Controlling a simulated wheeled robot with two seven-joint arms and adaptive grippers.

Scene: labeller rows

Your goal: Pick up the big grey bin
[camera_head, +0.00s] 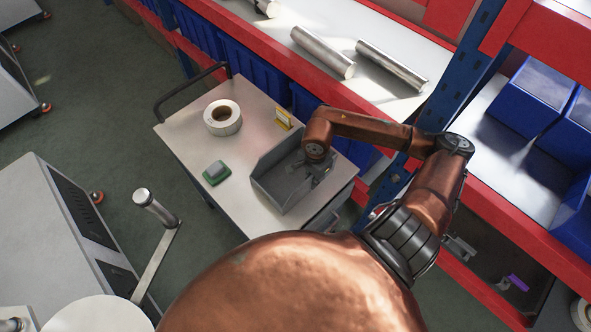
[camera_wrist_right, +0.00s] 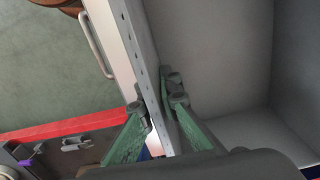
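The big grey bin (camera_head: 280,188) stands upright on the top of a light cart (camera_head: 185,150), near the cart's right side. My right gripper (camera_head: 318,174) reaches over the bin at its right wall, partly hidden by my own arm in the head view. In the right wrist view, the green fingers of the right gripper (camera_wrist_right: 156,103) lie on either side of the bin's wall (camera_wrist_right: 150,70), one inside and one outside. Both fingertips look pressed against the wall. The bin looks empty. My left gripper is in neither view.
On the cart are a white tape roll (camera_head: 222,117), a green-and-grey block (camera_head: 215,172) and a yellow card holder (camera_head: 283,118). A red and blue rack holds metal cylinders (camera_head: 322,52) and blue bins (camera_head: 530,95) close behind the cart.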

